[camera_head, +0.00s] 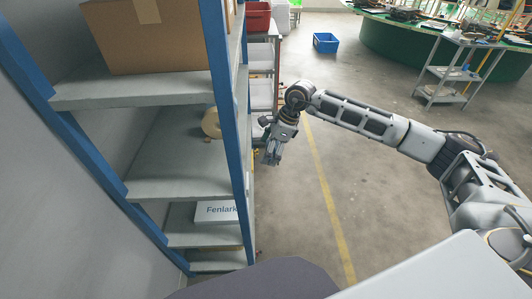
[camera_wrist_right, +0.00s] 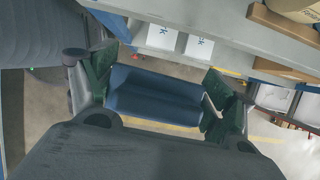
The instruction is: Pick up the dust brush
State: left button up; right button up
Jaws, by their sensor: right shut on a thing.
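In the right wrist view, a blue block-like thing (camera_wrist_right: 155,92), which fits the dust brush, lies between the two green-padded fingers of my right gripper (camera_wrist_right: 155,95). The fingers press on its two ends. No bristles show. In the head view, my right gripper (camera_head: 271,153) hangs pointing down beside the blue upright of the shelf, and the brush cannot be made out there. My left gripper is not in view.
The shelf rack with blue posts (camera_head: 229,130) stands at the left. It holds a cardboard box (camera_head: 150,38), a tan roll (camera_head: 211,123) and a white box (camera_head: 216,212). A grey cart (camera_head: 444,72) and a blue bin (camera_head: 326,43) stand farther back. The floor around the yellow line is clear.

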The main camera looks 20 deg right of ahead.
jog(key=shift+s+d, duration=0.2)
jog(key=shift+d, duration=0.35)
jog(key=o, duration=0.4)
jog(key=shift+c, duration=1.3)
